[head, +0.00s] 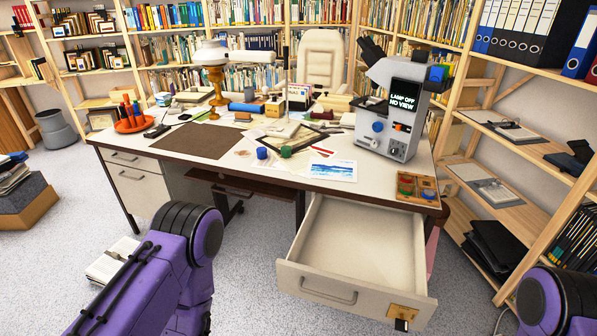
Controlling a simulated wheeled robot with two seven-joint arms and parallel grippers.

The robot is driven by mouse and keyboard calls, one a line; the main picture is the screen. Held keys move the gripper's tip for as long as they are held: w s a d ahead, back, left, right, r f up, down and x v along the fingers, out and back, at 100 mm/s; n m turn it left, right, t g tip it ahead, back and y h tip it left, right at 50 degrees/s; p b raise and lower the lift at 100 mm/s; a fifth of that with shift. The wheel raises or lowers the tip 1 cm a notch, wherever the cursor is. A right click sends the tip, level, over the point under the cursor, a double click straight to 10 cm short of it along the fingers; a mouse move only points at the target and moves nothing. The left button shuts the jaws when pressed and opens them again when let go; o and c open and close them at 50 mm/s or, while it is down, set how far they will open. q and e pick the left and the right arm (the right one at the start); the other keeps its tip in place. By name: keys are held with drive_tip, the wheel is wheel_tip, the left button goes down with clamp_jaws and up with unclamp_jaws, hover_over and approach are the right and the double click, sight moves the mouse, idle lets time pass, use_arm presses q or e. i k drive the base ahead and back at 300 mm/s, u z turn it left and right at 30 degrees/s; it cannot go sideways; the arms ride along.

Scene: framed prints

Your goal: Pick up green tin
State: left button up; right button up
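A small round green tin (286,151) sits on the desk, by the near corner of a dark frame (305,140). A similar blue tin (262,153) stands just left of it.
The desk's front right drawer (350,245) is pulled out and looks empty. A microscope-like device (395,105) with a "LAMP OFF NO VIEW" screen stands at the right. A lamp (215,75) and an orange pen holder (131,122) stand left. A brown mat (198,141) is bare.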

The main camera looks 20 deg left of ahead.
sight(285, 149)
drive_tip(key=u, duration=0.05)
drive_tip(key=k, duration=0.5)
drive_tip(key=u, duration=1.8)
drive_tip(key=i, duration=1.45)
drive_tip(key=z, duration=1.15)
